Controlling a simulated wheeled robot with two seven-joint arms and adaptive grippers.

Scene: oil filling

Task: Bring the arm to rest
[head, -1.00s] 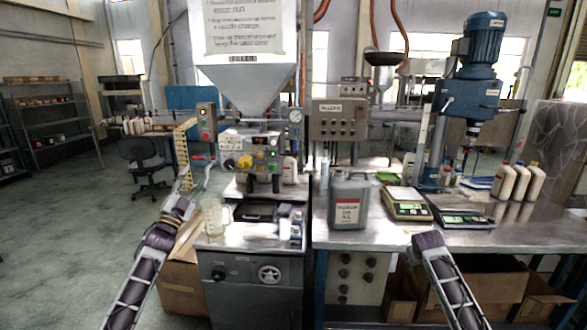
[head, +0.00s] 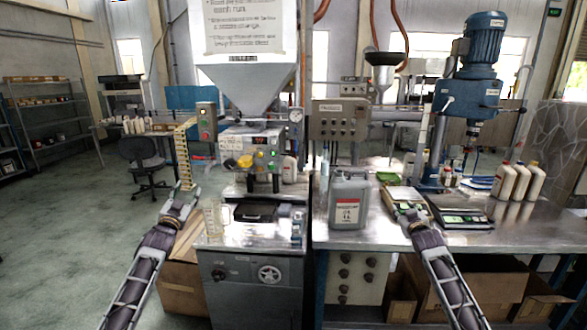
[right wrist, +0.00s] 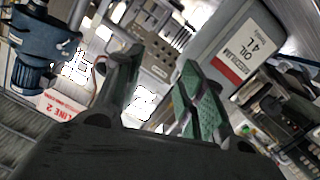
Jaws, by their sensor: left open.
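My left gripper (head: 184,196) is open, left of the filling machine and beside a clear measuring jug (head: 218,217) at the machine's front left edge. My right gripper (head: 402,208) is over the bench, in front of the left scale and right of the grey oil can. In the right wrist view its two fingers (right wrist: 155,88) stand apart with nothing between them. The grey oil can (head: 348,203) stands upright on the bench with a white and red label. It also shows in the right wrist view (right wrist: 215,38), beyond the green-padded finger and apart from it.
The metal bench (head: 350,238) carries a second scale (head: 462,216) and several cream bottles (head: 512,182) at the right. A blue mixer (head: 478,95) stands behind them. The hopper machine (head: 250,150) is in the middle. Cardboard boxes lie below, and the left floor is largely open.

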